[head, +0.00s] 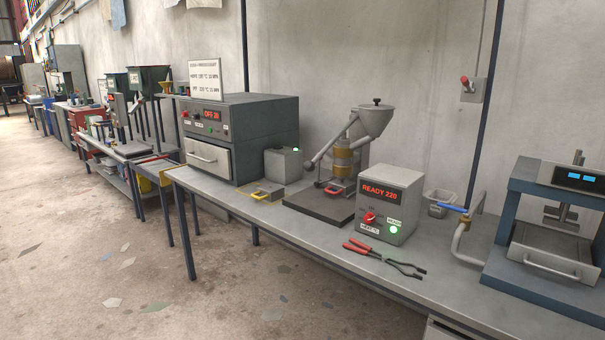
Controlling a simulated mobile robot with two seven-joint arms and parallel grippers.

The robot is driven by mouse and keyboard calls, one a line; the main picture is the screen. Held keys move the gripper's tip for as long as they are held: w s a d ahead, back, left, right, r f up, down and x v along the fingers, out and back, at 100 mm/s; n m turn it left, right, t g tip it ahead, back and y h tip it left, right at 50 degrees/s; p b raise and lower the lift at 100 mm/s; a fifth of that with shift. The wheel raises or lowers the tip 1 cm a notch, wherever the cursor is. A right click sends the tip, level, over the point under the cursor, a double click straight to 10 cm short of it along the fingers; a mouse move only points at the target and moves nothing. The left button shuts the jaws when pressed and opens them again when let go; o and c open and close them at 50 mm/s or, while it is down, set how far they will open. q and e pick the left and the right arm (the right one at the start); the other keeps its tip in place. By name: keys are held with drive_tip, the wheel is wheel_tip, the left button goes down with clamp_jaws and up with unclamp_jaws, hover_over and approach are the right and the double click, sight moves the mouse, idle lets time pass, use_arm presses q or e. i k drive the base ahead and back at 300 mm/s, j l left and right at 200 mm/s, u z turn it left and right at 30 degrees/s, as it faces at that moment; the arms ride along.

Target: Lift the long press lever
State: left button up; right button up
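A bench press with a grey hopper (374,119) stands on a dark base plate (318,204) in the middle of the bench. A long grey lever (331,146) slants down and left from the upper part of this press, with a rounded lower end; it appears to be the long press lever. Neither of my grippers is in view.
A control box (387,205) reading READY 220 stands right of the press, with red-handled pliers (383,258) before it. A grey oven (237,138) stands left. A blue-handled pipe (460,233) and a blue-framed machine (551,235) are at right. The floor (100,250) in front is open.

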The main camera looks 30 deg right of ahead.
sight(309, 166)
drive_tip(key=i+j+z, duration=0.1)
drive_tip(key=z, duration=0.25)
drive_tip(key=i+j+z, duration=0.1)
drive_tip(key=z, duration=0.25)
drive_tip(key=i+j+z, duration=0.15)
drive_tip(key=j, duration=0.2)
drive_tip(key=i+j+z, duration=0.15)
drive_tip(key=j, duration=0.25)
drive_tip(key=j+z, duration=0.1)
drive_tip(key=j, duration=0.25)
drive_tip(key=i+j, duration=0.1)
drive_tip(key=j, duration=0.25)
drive_tip(key=i+j+z, duration=0.1)
drive_tip(key=j, duration=0.3)
drive_tip(key=i+j, duration=0.1)
drive_tip(key=j, duration=0.25)
